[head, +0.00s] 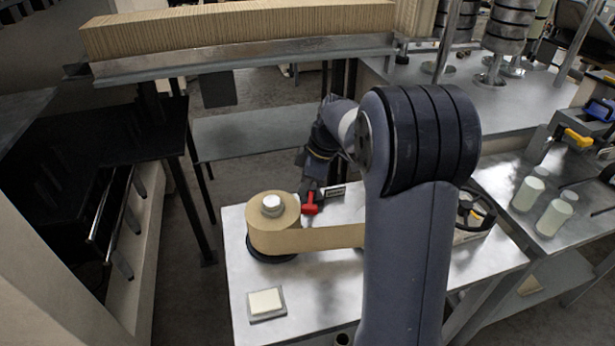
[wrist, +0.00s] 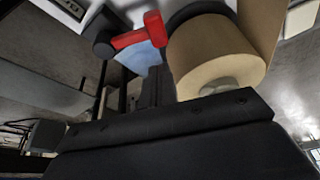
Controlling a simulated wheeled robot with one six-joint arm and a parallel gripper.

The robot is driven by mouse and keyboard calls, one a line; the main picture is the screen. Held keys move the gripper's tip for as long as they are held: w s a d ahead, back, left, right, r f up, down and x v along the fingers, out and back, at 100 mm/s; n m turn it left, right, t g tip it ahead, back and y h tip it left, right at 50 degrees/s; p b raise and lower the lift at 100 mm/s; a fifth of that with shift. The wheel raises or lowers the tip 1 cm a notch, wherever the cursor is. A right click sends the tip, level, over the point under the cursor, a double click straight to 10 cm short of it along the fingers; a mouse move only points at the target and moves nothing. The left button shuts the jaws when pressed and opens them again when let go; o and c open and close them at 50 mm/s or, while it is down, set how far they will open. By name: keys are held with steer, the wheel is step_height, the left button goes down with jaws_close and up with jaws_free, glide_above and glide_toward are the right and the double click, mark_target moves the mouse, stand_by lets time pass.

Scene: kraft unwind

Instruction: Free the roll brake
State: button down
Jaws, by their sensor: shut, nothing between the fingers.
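A roll of brown kraft paper (head: 272,222) stands on a metal table with a white core on top, its paper web running right behind my arm. Beside the roll is a red T-shaped lever (head: 311,204), apparently the brake handle. In the wrist view the red lever (wrist: 138,36) reaches from a dark round pivot towards the roll (wrist: 215,55). My gripper (wrist: 154,86) is shut and empty, close to the lever and roll. Any contact with the lever cannot be told. In the head view the gripper is dark and partly hidden by my wrist.
A pale square pad (head: 266,302) lies at the table's front left. A ring-shaped device (head: 474,212) sits at the table's right, partly behind my arm. White cylinders (head: 553,217) stand on the right bench. A corrugated stack (head: 240,30) lies on the rear shelf.

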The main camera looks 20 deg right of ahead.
steer(key=x, duration=0.5)
